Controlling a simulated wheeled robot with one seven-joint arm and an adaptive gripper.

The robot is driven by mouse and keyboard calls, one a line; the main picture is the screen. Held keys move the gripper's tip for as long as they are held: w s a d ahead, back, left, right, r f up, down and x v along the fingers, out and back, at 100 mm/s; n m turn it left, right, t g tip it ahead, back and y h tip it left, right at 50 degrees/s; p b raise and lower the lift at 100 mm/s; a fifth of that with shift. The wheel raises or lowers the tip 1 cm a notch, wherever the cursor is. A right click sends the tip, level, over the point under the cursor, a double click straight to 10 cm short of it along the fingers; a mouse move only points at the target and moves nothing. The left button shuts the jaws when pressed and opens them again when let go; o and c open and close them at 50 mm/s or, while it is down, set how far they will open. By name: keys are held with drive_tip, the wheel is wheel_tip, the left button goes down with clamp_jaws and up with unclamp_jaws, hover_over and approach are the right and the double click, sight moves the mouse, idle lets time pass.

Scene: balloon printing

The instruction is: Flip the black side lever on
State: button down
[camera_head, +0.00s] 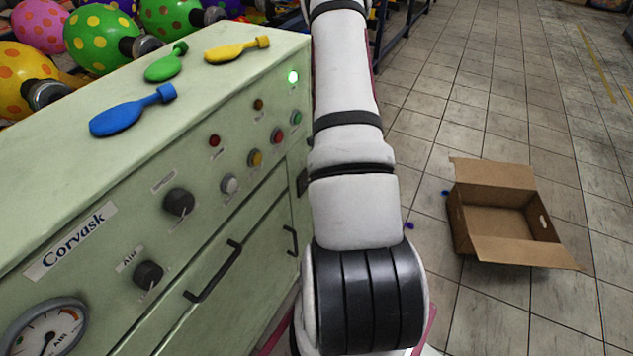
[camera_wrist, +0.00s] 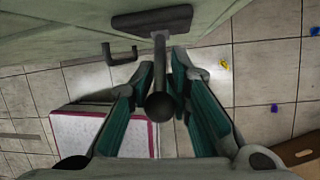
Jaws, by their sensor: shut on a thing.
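The black side lever (camera_wrist: 160,107) shows in the wrist view, with a dark mounting plate (camera_wrist: 150,20) on the side of the pale green machine (camera_wrist: 60,40). Its shaft ends in a round black knob that points toward the wrist camera. My gripper (camera_wrist: 163,66) has its teal fingers on both sides of the lever and is shut on it near the shaft. In the head view my arm covers my gripper and most of the machine's far side, so the lever cannot be made out there.
An open cardboard box (camera_head: 500,215) stands on the tiled floor at right. Floor around it is mostly clear.

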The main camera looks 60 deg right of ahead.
drive_tip(key=c, duration=1.7)
unclamp_jaws()
drive_tip(key=shift+s+d, duration=0.1)
drive_tip(key=shift+s, duration=0.15)
drive_tip(key=shift+w, duration=0.1)
drive_tip(key=v, duration=1.2)
